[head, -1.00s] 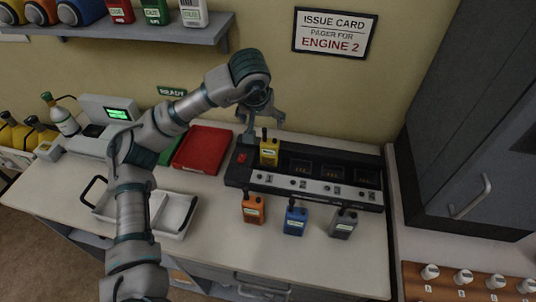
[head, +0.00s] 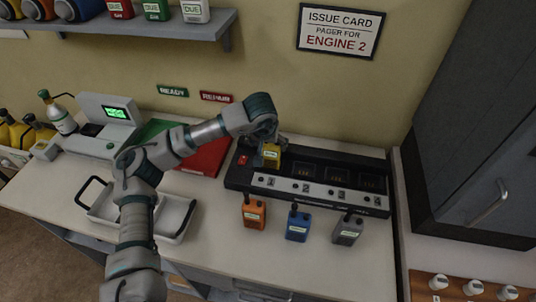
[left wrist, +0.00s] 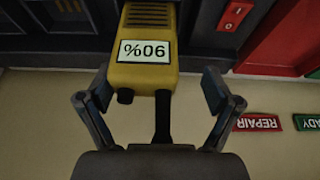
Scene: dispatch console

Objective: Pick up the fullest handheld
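A yellow handheld (head: 271,155) stands in the leftmost bay of the black charger console (head: 258,183). In the left wrist view the yellow handheld (left wrist: 145,72) shows upside down, with a label that reads 90%. My left gripper (head: 268,143) is at its top. In the wrist view its two fingers (left wrist: 158,92) are spread on either side of it, with a visible gap on the right. An orange handheld (head: 254,213), a blue handheld (head: 297,225) and a grey handheld (head: 347,231) stand on the counter before the console; their labels are too small to read. My right gripper is out of view.
A red tray (head: 208,158) and a green tray (head: 160,133) lie left of the console. A white bin (head: 173,215) with a black handle is nearer, partly behind my left arm. A wall card (head: 340,31) reads "Issue card, pager for Engine 2". A grey cabinet (head: 470,120) stands right.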

